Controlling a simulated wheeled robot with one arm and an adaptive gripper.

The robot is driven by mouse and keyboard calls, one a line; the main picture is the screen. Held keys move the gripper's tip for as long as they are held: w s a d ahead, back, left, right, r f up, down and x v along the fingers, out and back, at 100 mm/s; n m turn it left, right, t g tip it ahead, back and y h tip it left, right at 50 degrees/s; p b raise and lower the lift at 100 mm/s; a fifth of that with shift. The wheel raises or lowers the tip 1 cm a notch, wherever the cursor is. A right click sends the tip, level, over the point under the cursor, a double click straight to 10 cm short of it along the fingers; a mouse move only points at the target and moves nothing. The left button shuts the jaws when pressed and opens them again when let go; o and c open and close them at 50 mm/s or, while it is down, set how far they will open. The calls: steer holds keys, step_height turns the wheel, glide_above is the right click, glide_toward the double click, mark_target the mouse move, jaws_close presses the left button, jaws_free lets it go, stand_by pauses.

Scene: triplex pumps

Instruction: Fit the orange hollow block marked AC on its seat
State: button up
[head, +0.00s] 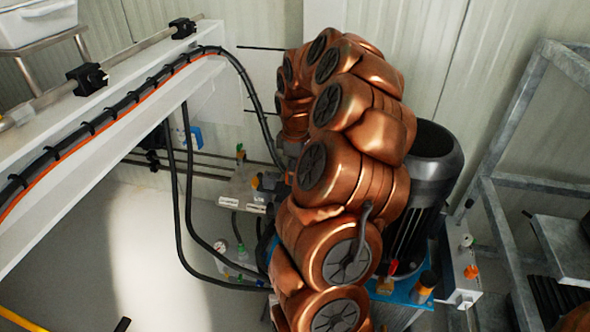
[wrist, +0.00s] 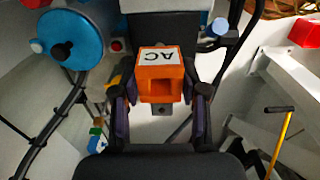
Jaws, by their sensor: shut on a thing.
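The orange hollow block (wrist: 161,86) marked AC is in the middle of the wrist view. Its white label with black letters is on its upper face, and a square opening faces the camera. My gripper (wrist: 160,99) is shut on the block, with one finger on its left side and one on its right. In the head view my copper arm covers the middle, and neither the gripper nor the block can be made out. I cannot tell where the seat is in either view.
In the head view a dark motor (head: 428,180) stands right of my arm, with a grey metal frame (head: 490,195) beyond it. A white beam (head: 100,150) with black hoses crosses the left. The wrist view shows a blue round part (wrist: 72,38) and a yellow handle (wrist: 281,140).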

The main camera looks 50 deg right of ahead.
steer(key=shift+f+b, duration=0.6)
steer(key=shift+f, duration=1.25)
steer(key=o, duration=1.4)
step_height(320, 180, up, 12)
steer(key=shift+f, duration=0.1)
